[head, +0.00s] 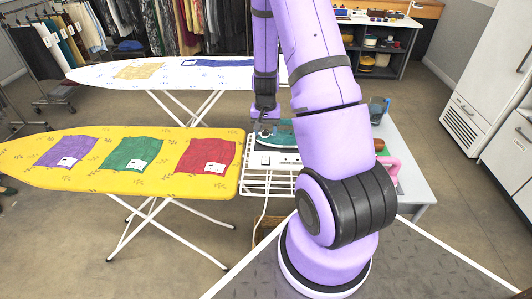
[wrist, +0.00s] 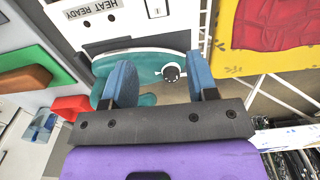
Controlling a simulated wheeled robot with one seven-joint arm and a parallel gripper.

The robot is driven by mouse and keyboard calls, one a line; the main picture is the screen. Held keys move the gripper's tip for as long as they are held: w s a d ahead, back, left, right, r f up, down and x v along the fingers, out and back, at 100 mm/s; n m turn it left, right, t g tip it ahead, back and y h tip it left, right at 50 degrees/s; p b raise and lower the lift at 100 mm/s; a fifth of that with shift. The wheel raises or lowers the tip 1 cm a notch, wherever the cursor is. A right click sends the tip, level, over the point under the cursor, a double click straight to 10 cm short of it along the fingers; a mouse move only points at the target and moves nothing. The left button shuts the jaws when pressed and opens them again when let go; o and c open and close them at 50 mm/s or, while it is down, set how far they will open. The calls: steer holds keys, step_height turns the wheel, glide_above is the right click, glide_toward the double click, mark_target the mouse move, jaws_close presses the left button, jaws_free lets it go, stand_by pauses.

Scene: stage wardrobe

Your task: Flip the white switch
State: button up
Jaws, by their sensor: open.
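A white panel (head: 281,158) lies at the right end of the yellow ironing board. A small white switch (head: 265,160) with a dark outline sits on its left part. In the wrist view the switch (wrist: 155,7) is cut by the top edge, right of a "HEAT READY" label (wrist: 91,8); its position is unclear. A teal iron (head: 284,139) lies just behind the panel. My gripper (head: 265,130) is over the iron, apart from the switch. In the wrist view the blue fingers of my gripper (wrist: 161,84) are spread with nothing between them, above the iron's teal body and dial.
The yellow ironing board (head: 40,158) on the left carries purple, green and red cloths. A white ironing board (head: 105,72) stands behind it. A grey table (head: 407,168) with a pink item (head: 392,166) and a dark cup (head: 378,109) is at the right, partly hidden by my arm.

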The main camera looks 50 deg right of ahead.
mark_target(266, 156)
step_height(266, 156, down, 11)
steer(key=shift+f, duration=0.1)
stand_by(0.6)
